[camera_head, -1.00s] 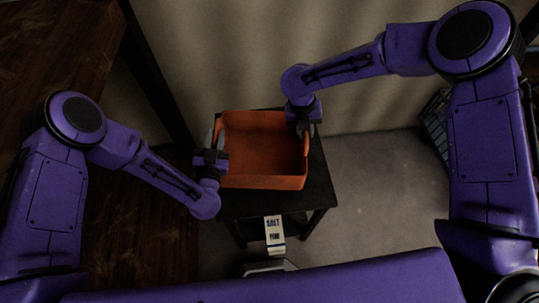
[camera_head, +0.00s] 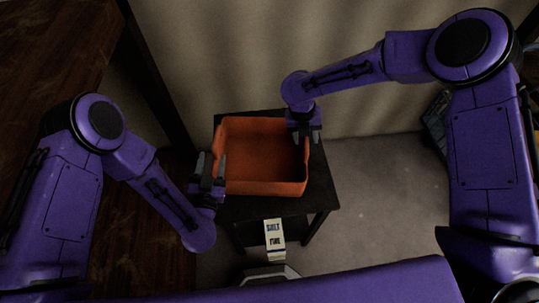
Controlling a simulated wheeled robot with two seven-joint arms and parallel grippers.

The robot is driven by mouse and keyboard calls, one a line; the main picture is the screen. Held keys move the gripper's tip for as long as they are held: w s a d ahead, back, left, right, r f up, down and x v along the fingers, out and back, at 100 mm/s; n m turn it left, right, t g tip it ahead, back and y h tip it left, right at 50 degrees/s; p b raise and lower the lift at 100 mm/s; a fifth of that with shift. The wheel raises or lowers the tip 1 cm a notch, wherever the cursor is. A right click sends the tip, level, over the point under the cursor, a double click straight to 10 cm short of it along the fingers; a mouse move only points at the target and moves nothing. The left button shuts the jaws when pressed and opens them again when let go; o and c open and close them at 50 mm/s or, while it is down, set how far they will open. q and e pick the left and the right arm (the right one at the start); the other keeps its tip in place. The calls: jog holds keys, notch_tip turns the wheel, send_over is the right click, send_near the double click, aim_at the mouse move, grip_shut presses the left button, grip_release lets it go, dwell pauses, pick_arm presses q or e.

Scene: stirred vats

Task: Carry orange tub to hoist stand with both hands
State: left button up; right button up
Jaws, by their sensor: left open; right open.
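The orange tub (camera_head: 262,188) is an open, empty-looking box standing on a small dark table (camera_head: 322,190). My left gripper (camera_head: 210,160) is at the tub's left wall, open, with one finger outside the wall and one at its inner side. My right gripper (camera_head: 304,137) is open at the tub's right wall near the far right corner, its fingers pointing down either side of the rim. Whether any finger touches the tub I cannot tell. No part in view is clearly the hoist stand.
A pale curtain-like wall (camera_head: 240,60) rises behind. A dark crate (camera_head: 436,120) stands at the right. Grey floor (camera_head: 380,190) to the table's right is clear.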

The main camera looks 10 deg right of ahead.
jog(key=shift+s, duration=0.1)
jog(key=shift+r, duration=0.1)
pick_arm(q)
jog(key=s, duration=0.4)
jog(key=s+a, duration=0.1)
jog(key=shift+s, duration=0.4)
pick_arm(e)
notch_tip(320, 180, up, 12)
jog(key=a, duration=0.2)
jog(key=shift+w, duration=0.25)
pick_arm(q)
jog(key=shift+s, duration=0.15)
pick_arm(e)
jog(key=shift+s+a+f, duration=0.1)
jog(key=shift+f, duration=0.15)
